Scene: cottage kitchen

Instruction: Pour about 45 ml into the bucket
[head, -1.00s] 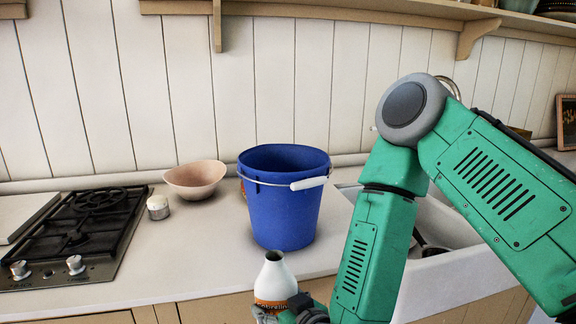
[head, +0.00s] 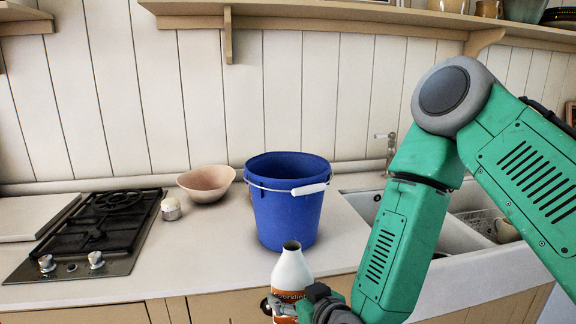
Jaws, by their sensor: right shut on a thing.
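The blue bucket (head: 285,215) stands upright on the counter, its wire handle with a white grip lying across the front. A white bottle (head: 291,270) with an orange and dark label is upright with an open, uncapped mouth. My right gripper (head: 296,306) is at the lower edge of the view, shut on the bottle's lower part. The bottle is in front of the bucket and its mouth is below the bucket's rim. The inside bottom of the bucket is hidden. My left gripper is not in view.
A gas hob (head: 92,232) is at the left of the counter (head: 203,245). A pinkish bowl (head: 206,183) and a small white jar (head: 171,209) stand left of the bucket. A white sink (head: 452,262) is at the right, partly behind my right arm. A shelf (head: 360,14) runs above.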

